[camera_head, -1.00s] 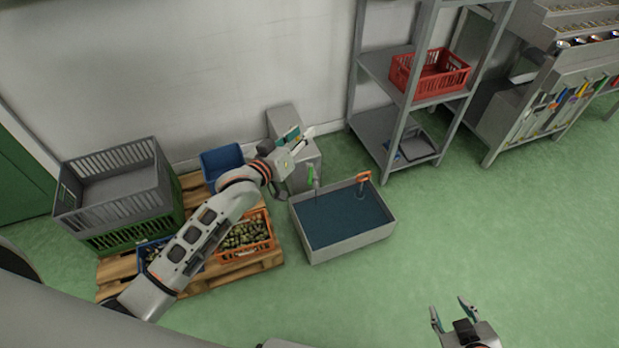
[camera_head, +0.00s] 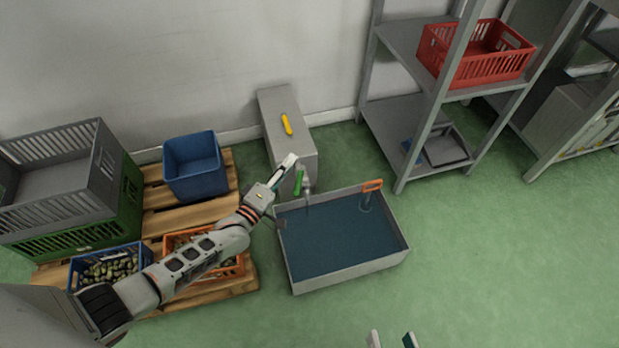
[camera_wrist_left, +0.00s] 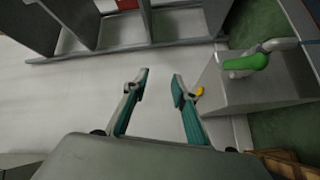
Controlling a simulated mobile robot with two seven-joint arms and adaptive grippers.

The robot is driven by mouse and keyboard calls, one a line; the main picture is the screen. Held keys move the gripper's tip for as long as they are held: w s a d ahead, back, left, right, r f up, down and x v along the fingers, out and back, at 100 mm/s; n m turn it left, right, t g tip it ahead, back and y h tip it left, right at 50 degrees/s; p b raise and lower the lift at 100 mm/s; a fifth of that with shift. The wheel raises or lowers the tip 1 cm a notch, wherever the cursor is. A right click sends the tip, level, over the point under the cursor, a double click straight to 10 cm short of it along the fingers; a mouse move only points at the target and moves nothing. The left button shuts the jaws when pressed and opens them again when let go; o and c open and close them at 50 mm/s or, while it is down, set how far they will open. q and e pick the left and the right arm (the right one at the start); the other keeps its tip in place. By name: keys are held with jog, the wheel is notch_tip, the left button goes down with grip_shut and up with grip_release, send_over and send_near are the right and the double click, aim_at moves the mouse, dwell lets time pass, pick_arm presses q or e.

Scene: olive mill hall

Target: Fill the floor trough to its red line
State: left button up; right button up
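The grey trough (camera_head: 350,275) stands on the floor with dark blue water (camera_head: 335,238) in it; I cannot make out a red line. A tap with a green lever (camera_head: 298,183) is at its back left corner; the lever also shows in the left wrist view (camera_wrist_left: 246,63). I cannot tell whether water runs from the spout. My left gripper (camera_head: 283,168) is open and empty, just left of the green lever and apart from it; its fingers stand apart in the left wrist view (camera_wrist_left: 160,82). My right gripper (camera_head: 391,340) is open and empty at the bottom edge.
A grey cabinet (camera_head: 283,140) with a yellow handle (camera_head: 286,124) on top stands behind the tap. An orange-handled tool (camera_head: 372,185) is at the trough's back. A pallet (camera_head: 175,222) with crates is left, a shelf (camera_head: 380,120) back right. Floor right of the trough is clear.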

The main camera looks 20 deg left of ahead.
pick_arm(q)
jog(key=g+b, duration=0.2)
jog(key=b, duration=0.1)
send_near(295, 189)
jog(key=f+x, duration=0.1)
jog(key=x, duration=0.3)
jog(key=shift+n, duration=0.3)
jog(key=b+x, duration=0.1)
jog(key=x, duration=0.5)
jog(key=shift+b, duration=0.4)
jog(key=shift+w+d, duration=0.15)
jog(key=shift+w, duration=0.5)
jog(key=shift+w+r, duration=0.2)
pick_arm(e)
jog(key=a+m, duration=0.1)
jog(key=m, duration=0.1)
jog(key=w+a+m, duration=0.1)
jog(key=m, duration=0.1)
jog(key=shift+a+f+m+t, duration=0.1)
jog(key=shift+a+m+t, duration=0.25)
jog(key=shift+m+t, duration=0.05)
pick_arm(q)
jog(key=shift+c, duration=0.4)
grip_shut()
